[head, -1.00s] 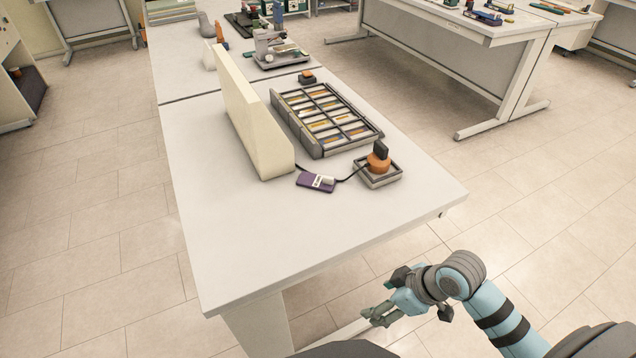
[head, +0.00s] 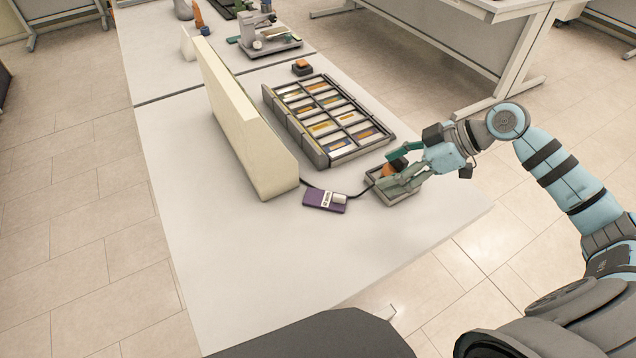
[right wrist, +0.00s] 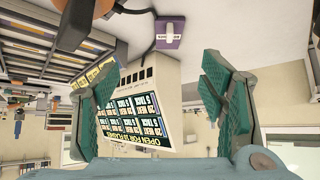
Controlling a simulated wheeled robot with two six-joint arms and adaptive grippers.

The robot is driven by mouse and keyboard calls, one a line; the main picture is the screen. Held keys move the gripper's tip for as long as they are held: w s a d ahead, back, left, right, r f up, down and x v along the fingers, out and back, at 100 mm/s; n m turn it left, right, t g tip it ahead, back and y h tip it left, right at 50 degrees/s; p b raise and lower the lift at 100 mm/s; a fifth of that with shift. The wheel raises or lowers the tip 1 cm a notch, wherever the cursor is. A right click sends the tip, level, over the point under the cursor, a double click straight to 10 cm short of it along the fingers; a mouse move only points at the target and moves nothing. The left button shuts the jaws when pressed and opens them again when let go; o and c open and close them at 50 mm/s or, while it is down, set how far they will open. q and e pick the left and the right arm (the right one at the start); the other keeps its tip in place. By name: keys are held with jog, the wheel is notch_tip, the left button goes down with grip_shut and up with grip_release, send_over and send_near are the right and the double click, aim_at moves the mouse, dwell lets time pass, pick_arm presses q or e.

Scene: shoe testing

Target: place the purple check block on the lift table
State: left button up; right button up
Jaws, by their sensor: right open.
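A purple block (head: 325,200) with a pale label and a silver end lies flat on the near white table (head: 250,265); a dark cable runs beside it. It also shows at the top of the right wrist view (right wrist: 171,33). My right gripper (head: 388,170) is open over a small grey square tray (head: 404,196), partly hiding an orange piece (head: 389,170) there. In the right wrist view nothing is between the fingers. The block is left of the gripper, apart from it. I cannot tell which thing is the lift table. My left gripper is out of view.
A tall cream panel (head: 240,130) stands left of the block, with printed text on its face in the right wrist view (right wrist: 150,110). A compartmented tray (head: 328,120) lies behind the block. A grey-based stand (head: 270,45) is farther back. The table's front is clear.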

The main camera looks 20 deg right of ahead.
aim_at(340, 196)
jog(key=x, duration=0.3)
jog(key=s+x, duration=0.1)
jog(key=x, duration=0.1)
jog(key=shift+w+a+f, duration=0.1)
jog(key=shift+a+f, duration=0.1)
jog(key=shift+a, duration=0.4)
jog(key=x, duration=0.7)
jog(key=shift+a, duration=0.1)
jog(key=shift+a+f, duration=0.3)
jog(key=shift+f, duration=0.05)
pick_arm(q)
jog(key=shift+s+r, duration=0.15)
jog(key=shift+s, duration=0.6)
pick_arm(e)
grip_shut()
